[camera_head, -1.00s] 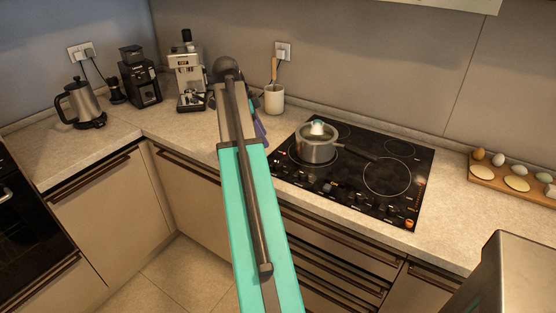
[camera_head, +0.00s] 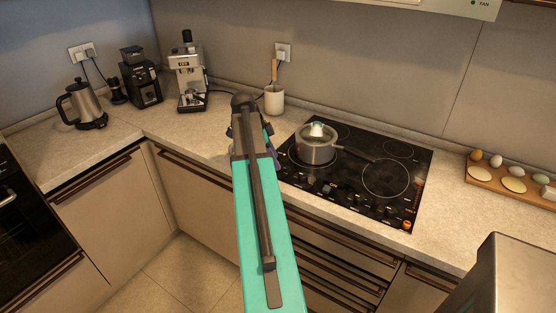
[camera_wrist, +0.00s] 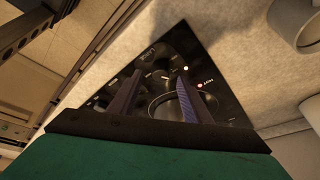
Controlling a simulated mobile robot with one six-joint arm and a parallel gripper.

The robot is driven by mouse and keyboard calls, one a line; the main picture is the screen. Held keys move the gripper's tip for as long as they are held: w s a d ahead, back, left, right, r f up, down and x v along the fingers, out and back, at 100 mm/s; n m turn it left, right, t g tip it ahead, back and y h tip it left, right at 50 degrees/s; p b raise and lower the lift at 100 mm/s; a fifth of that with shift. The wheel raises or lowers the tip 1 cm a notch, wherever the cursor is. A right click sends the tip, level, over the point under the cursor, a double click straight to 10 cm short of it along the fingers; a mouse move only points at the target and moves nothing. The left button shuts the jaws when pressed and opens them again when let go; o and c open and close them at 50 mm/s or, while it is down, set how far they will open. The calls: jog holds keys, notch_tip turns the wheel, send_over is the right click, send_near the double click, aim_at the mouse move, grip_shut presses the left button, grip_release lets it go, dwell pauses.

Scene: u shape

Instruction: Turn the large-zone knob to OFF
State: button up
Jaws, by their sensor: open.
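The black cooktop (camera_head: 425,165) is set in the counter, with a row of dark knobs (camera_head: 327,189) along its front edge. Their markings are too small to read, so I cannot tell which one is the large-zone knob. My gripper (camera_wrist: 157,92) is open, with its two dark fingers spread over the cooktop in the wrist view. In the head view my arm mostly hides it, left of the cooktop and apart from the knobs. A grey pot (camera_head: 316,150) with a lid stands on the left side of the cooktop; part of it shows between my fingers in the wrist view.
A white utensil crock (camera_head: 274,100) stands behind the cooktop's left end. An espresso machine (camera_head: 190,78), a grinder (camera_head: 142,80) and a kettle (camera_head: 82,105) stand on the left counter. A wooden egg tray (camera_head: 500,182) lies at the right. The counter left of the cooktop is free.

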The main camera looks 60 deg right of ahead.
jog(key=shift+x, duration=1.45)
